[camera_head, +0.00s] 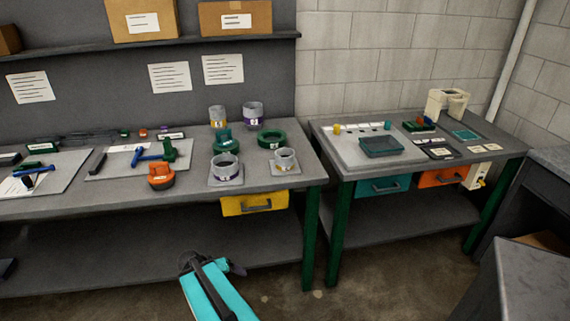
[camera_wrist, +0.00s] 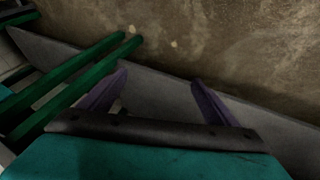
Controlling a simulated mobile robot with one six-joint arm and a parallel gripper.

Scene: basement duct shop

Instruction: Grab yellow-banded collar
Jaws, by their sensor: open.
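Several grey collars stand on the long workbench in the head view. A collar with a yellow band (camera_head: 217,117) is at the back, left of a purple-banded collar (camera_head: 253,115). Another collar with a yellowish band (camera_head: 286,160) is near the front right edge, beside a front purple-banded collar (camera_head: 226,170). My gripper (camera_head: 212,263) is below and in front of the bench edge, apart from all collars. In the wrist view my gripper (camera_wrist: 159,78) has its two purple fingers spread and empty; no collar shows there.
Green rings (camera_head: 272,139) and an orange part (camera_head: 161,177) share the bench (camera_head: 205,196). A yellow drawer (camera_head: 254,203) hangs under its edge. A second table (camera_head: 345,154) holding a dark tray (camera_head: 381,146) is at right. Floor (camera_head: 285,295) shows clear before the benches.

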